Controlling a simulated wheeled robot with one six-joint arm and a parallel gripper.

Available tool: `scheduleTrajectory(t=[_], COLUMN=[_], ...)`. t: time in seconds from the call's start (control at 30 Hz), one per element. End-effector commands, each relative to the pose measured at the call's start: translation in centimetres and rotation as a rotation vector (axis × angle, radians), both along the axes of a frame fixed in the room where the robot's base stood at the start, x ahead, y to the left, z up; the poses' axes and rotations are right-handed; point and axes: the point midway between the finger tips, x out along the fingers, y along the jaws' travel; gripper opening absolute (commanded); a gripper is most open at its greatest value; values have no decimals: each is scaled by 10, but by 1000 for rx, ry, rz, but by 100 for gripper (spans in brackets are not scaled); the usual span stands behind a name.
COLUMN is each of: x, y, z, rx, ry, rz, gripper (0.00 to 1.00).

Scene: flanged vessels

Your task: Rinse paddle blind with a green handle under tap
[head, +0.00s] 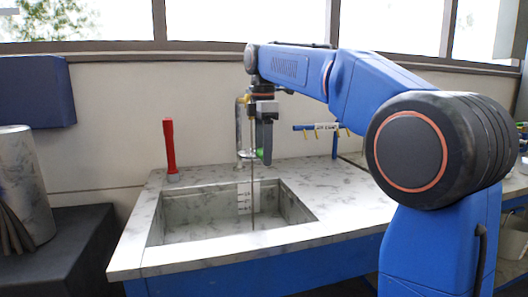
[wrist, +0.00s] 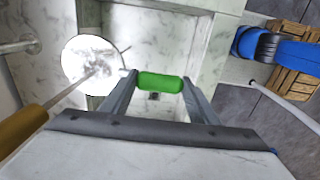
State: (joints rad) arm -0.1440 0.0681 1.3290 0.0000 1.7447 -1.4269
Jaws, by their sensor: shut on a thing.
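My gripper (wrist: 157,82) is shut on the green handle (wrist: 160,81) of the paddle blind, which lies across between its two fingers. A bright round disc (wrist: 85,58) shows left of the handle in the wrist view; the joint between them is not clear. In the head view the green handle (head: 260,154) hangs just above the back of the sink (head: 180,234). The metal tap (head: 240,122) stands behind my gripper, partly hidden. A thin brown line runs down beside my gripper into the basin. In the wrist view a brown-yellow rod (wrist: 22,130) points toward the disc and seems to overlap it.
A red upright handle (head: 169,146) stands on the marble counter left of the sink. A blue rack with yellow hooks (head: 318,128) stands at the back right. The counter (head: 345,205) right of the sink is clear. A grey marbled cylinder (head: 22,180) stands at far left.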

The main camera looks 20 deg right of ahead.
Motion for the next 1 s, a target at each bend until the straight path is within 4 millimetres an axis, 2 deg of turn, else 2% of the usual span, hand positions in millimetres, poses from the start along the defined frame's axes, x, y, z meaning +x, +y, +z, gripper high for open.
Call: scheduleTrajectory(t=[1.0], x=[4], y=[-12], z=[1], rx=[0], ry=[-2], rz=[0], gripper=[11])
